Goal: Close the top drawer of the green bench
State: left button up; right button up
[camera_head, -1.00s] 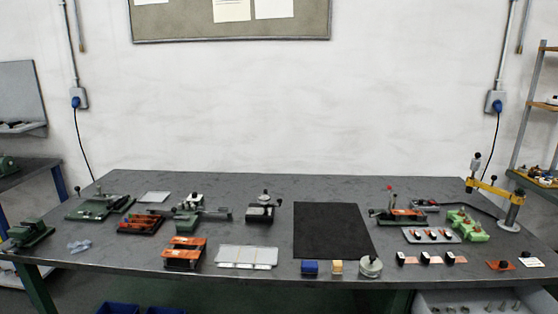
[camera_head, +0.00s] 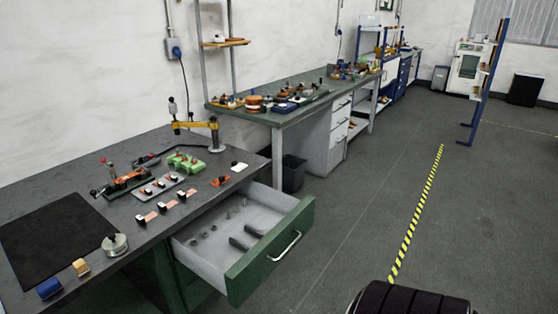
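The green bench (camera_head: 60,175) has a dark grey top and stands at the left. Its top drawer (camera_head: 274,262) is pulled well out at the bench's right end, with a green front, a silver bar handle (camera_head: 285,246) and a pale grey inside. Several small metal parts and dark pieces lie in the drawer. Neither of my grippers is in view. A black ribbed rounded thing shows at the bottom edge, and I cannot tell what it is.
A black mat (camera_head: 60,238), a blue block (camera_head: 49,287) and a yellow arm fixture (camera_head: 196,124) are on the bench top. A second bench (camera_head: 290,85) stands behind, with a dark bin (camera_head: 293,173) beside it. The grey floor right of the drawer is clear, with a yellow-black stripe (camera_head: 418,212).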

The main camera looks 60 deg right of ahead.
aim_at(235, 258)
jog(key=z, duration=1.65)
